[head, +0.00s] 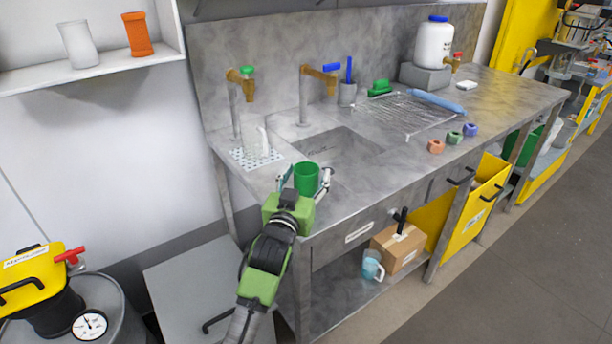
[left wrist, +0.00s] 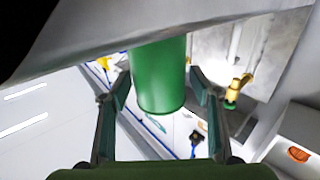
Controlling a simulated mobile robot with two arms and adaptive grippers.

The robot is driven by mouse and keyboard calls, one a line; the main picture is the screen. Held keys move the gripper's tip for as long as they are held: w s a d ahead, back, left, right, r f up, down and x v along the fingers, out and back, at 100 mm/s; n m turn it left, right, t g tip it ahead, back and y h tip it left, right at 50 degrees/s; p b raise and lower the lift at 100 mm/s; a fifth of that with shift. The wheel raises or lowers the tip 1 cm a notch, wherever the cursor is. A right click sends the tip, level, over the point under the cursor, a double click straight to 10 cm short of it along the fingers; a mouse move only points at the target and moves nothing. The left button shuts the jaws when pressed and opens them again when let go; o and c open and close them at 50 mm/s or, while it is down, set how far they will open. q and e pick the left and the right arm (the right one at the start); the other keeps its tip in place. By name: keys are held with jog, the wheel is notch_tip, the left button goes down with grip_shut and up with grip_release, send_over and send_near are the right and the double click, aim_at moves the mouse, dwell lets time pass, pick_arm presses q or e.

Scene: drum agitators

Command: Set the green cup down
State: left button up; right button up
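The green cup (head: 306,180) is upright at the near left end of the steel counter (head: 262,180), by the sink. My left gripper (head: 305,184) is open around it, one finger on each side. In the left wrist view the green cup (left wrist: 160,82) lies between the fingertips of my left gripper (left wrist: 158,86), with narrow gaps at its sides. That view is upside down, and a grey surface hides the cup's lower end. I cannot tell whether its base touches the counter. My right gripper is not in view.
A clear cup (head: 257,142) stands on a dotted mat (head: 240,156) behind the green cup. Two brass taps (head: 318,76) rise at the back. The sink (head: 335,150) is to the right.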

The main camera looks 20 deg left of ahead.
pick_arm(q)
jog(key=shift+r, duration=0.2)
jog(key=s, duration=1.2)
jog(key=shift+d+b, duration=0.25)
jog(key=shift+b, duration=0.15)
